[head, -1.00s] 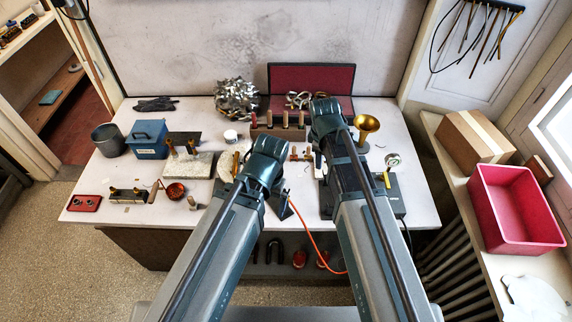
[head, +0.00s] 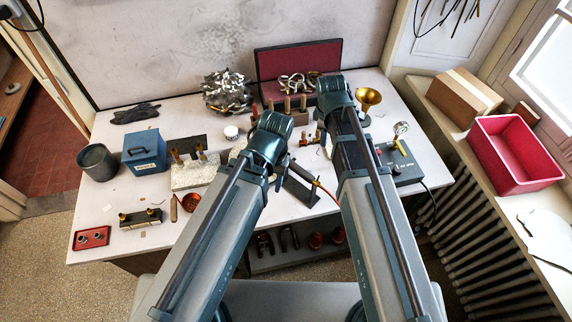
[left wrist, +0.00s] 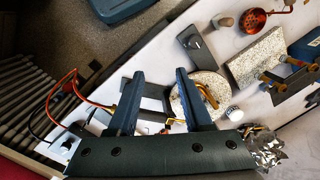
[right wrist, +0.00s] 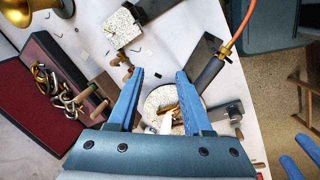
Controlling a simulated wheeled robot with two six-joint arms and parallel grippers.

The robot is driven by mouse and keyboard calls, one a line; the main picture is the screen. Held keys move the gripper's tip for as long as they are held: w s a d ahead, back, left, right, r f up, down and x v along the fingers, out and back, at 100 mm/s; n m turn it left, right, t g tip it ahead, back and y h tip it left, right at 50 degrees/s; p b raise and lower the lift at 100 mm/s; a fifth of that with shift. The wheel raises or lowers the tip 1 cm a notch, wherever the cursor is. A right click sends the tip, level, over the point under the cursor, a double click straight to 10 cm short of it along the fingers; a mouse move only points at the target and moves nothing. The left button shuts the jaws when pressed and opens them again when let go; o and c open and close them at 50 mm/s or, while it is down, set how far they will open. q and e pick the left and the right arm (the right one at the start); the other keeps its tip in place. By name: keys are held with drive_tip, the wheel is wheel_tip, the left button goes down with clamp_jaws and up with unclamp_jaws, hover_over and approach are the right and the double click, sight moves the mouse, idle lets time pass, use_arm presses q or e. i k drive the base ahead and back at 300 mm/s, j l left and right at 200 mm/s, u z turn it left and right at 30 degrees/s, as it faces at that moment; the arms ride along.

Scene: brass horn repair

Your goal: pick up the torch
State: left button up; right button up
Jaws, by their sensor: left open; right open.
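The torch (right wrist: 211,72) is a dark cylinder with an orange hose at its end, seen in the right wrist view on a dark angled stand (right wrist: 203,52). My right gripper (right wrist: 160,72) is open and empty, with the torch beyond and to the right of its right finger. In the head view the stand (head: 299,191) shows between my two arms, and the torch is mostly hidden there. My left gripper (left wrist: 158,72) is open and empty above the bench. In its view a dark stand shows behind and between the fingers, and the torch is hard to make out.
A round pale slab (right wrist: 160,100) with brass pieces lies below the right fingers. A speckled block (head: 196,172), blue box (head: 145,152), brass bell (head: 367,97) and open red-lined case (head: 297,68) stand around. The orange hose (head: 325,190) runs across the bench. The front left has bare patches.

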sight(306, 175)
drive_tip(key=j+z, duration=0.3)
drive_tip(key=j, duration=0.45)
drive_tip(key=k+j+z, duration=0.15)
drive_tip(key=j+z, duration=0.2)
drive_tip(key=j, duration=0.35)
